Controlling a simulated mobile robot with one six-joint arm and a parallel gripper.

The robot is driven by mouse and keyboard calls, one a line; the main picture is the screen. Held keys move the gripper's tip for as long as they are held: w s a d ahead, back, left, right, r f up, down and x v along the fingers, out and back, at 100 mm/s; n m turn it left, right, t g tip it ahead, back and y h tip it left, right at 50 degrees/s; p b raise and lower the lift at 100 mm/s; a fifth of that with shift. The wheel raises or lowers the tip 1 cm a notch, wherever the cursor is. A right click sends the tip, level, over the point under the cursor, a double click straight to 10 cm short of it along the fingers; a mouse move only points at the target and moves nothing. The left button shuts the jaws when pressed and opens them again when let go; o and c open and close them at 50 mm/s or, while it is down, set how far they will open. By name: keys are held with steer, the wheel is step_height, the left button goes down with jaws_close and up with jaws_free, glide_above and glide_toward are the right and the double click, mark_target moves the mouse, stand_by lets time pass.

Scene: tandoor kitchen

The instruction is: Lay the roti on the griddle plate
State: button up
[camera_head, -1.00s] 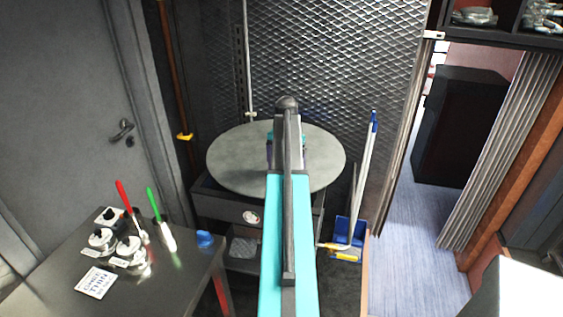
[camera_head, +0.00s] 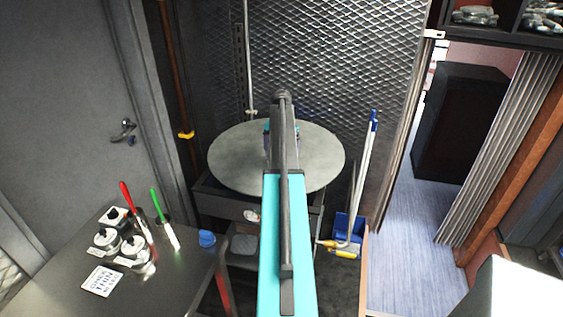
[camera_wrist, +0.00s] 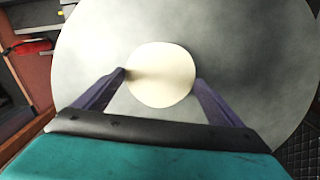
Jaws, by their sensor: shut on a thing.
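The roti (camera_wrist: 161,77) is a pale round disc in the wrist view. My gripper (camera_wrist: 160,76) is shut on it, with one dark finger at each side edge. The roti is over the griddle plate (camera_wrist: 238,50), a large grey disc that surrounds it in this view. A faint shadow lies beside the roti; I cannot tell how high it is above the plate. In the head view the griddle plate (camera_head: 232,160) stands on a dark stand, and my arm crosses in front of its middle. The roti and fingertips are hidden there.
A steel table (camera_head: 190,275) at the left holds jars, a red-handled and a green-handled tool, a card and a blue cap. A blue bin (camera_head: 347,229) with long handles stands right of the stand. A mesh wall (camera_head: 340,60) rises behind. Open floor (camera_head: 400,260) lies right.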

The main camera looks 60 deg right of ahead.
steer(key=shift+f, duration=0.1)
steer(key=shift+f+p, duration=0.9)
steer(key=shift+f, duration=0.75)
steer(key=shift+f, duration=0.25)
steer(key=o, duration=0.4)
steer(key=shift+s+a, duration=0.1)
steer(key=shift+o, duration=0.2)
steer(key=shift+f, duration=0.1)
steer(key=shift+s+f, duration=0.1)
step_height(320, 180, up, 13)
steer(key=b, duration=0.4)
